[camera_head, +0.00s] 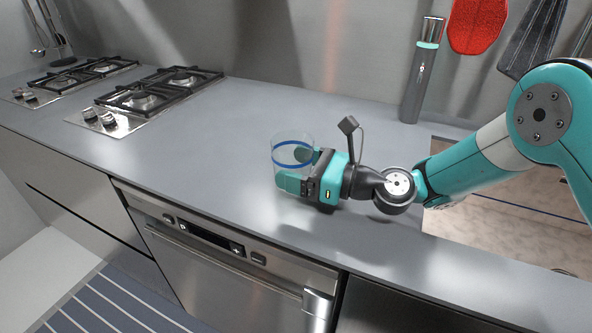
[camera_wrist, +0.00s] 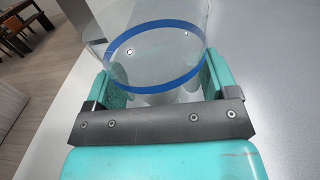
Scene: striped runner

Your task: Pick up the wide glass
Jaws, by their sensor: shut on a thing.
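The wide glass (camera_head: 293,149) is clear with a blue band and stands upright at the counter's middle. My gripper (camera_head: 295,169) reaches it from the right, with its teal fingers shut on the glass's sides. In the wrist view the glass (camera_wrist: 155,55) fills the space between the two fingers of my gripper (camera_wrist: 157,85). Part of its lower body is hidden behind the near finger in the head view. I cannot tell whether its base touches the counter.
The grey counter (camera_head: 225,150) is clear around the glass. Gas burners (camera_head: 150,97) lie at the left. A tall grey cylinder with a teal band (camera_head: 421,75) stands against the back wall. An oven (camera_head: 225,265) is below the counter's front edge.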

